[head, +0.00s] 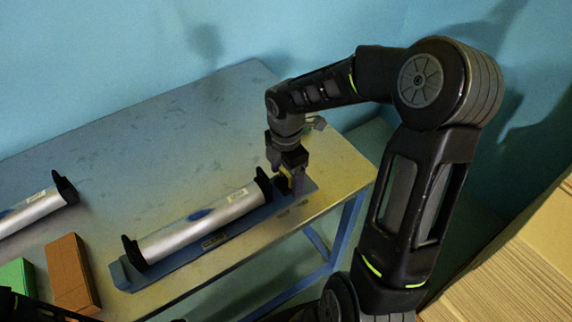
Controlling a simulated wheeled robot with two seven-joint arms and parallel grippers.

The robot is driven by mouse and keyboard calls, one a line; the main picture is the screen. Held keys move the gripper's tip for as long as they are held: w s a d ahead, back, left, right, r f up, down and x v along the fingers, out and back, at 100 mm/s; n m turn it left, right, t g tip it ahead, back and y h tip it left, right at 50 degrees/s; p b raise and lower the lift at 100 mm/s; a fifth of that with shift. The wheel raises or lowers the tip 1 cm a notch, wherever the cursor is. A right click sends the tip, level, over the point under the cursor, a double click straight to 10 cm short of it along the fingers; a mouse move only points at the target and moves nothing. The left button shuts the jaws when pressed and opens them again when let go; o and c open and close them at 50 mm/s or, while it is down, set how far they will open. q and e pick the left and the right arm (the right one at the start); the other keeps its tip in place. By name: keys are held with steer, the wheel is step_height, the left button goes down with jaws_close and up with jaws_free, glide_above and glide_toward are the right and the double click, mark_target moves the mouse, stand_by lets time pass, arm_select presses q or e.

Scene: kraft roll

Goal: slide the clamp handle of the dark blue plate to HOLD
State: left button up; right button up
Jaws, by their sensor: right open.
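The dark blue plate (235,233) lies along the front right part of the table. A silver roll (205,222) rests on it between two black end brackets. A yellow piece, perhaps the clamp handle (287,174), shows at the plate's right end, mostly hidden by my right gripper. My right gripper (291,182) points down at that right end, open, with its fingers at or around the yellow piece; I cannot tell if they touch it. A small label shows on the plate's front edge, too small to read. My left gripper is not in view; only a dark bit of my arm shows at the lower left.
Another silver roll (28,209) with a black bracket is at the left. A brown box (72,275) and a green box (17,278) are at the lower left. The back of the table (190,120) is clear. Stacked cardboard (510,265) stands at the lower right.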

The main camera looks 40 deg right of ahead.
mark_target(270, 188)
steer(key=shift+f, duration=0.8)
steer(key=shift+c, duration=0.5)
steer(key=c, duration=1.5)
steer(key=shift+a, duration=0.25)
steer(key=shift+a+b, duration=0.55)
steer(key=shift+a, duration=1.65)
steer(key=o, duration=1.6)
